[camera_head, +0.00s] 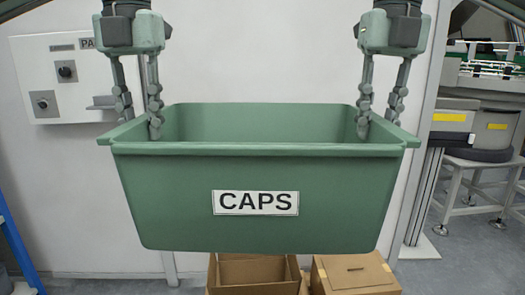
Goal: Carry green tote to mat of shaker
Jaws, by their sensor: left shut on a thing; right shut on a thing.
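The green tote (180,195) hangs level in the middle of the view, with a white "CAPS" label on its front wall. My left gripper (139,118) points down at its left end, with its fingers on either side of the left rim. My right gripper (380,112) points down at its right end, with its fingers on either side of the right rim. Both are shut on the tote and hold it up. The tote's floor and any contents are hidden behind its front wall. No mat or shaker is in view.
An open cardboard box (255,271) and a closed one (353,273) stand on the floor below the tote. A control panel (68,76) is on the white wall at left. A machine with grey bins (492,127) stands at right beside a metal post. Blue framing (15,240) is at far left.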

